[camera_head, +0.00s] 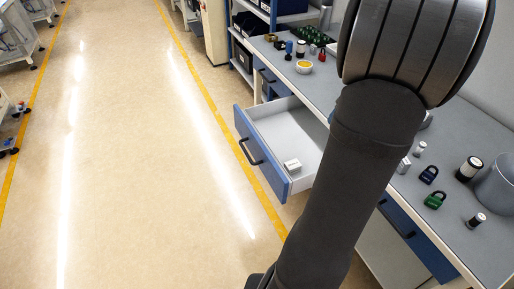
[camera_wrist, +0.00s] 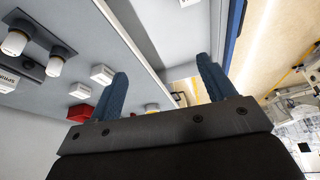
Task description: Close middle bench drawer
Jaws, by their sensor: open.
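The middle bench drawer stands pulled out, its blue front (camera_head: 262,158) facing the aisle. A black handle (camera_head: 250,152) runs along that front, and a small white box (camera_head: 292,165) lies in the pale drawer interior. In the wrist view, a blue panel edge (camera_wrist: 235,30) that looks like the drawer front passes beyond the right finger. My gripper (camera_wrist: 164,85) is open, with two blue fingers apart and nothing between them. The head view does not show my fingers; my dark arm covers part of the bench and the drawer's right side.
The grey bench top (camera_head: 455,235) holds several small items, including a blue padlock (camera_head: 428,175), a green padlock (camera_head: 435,200) and a metal container (camera_head: 495,185). Another closed blue drawer (camera_head: 418,235) is nearer. The aisle floor (camera_head: 130,150) left of the open drawer is clear.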

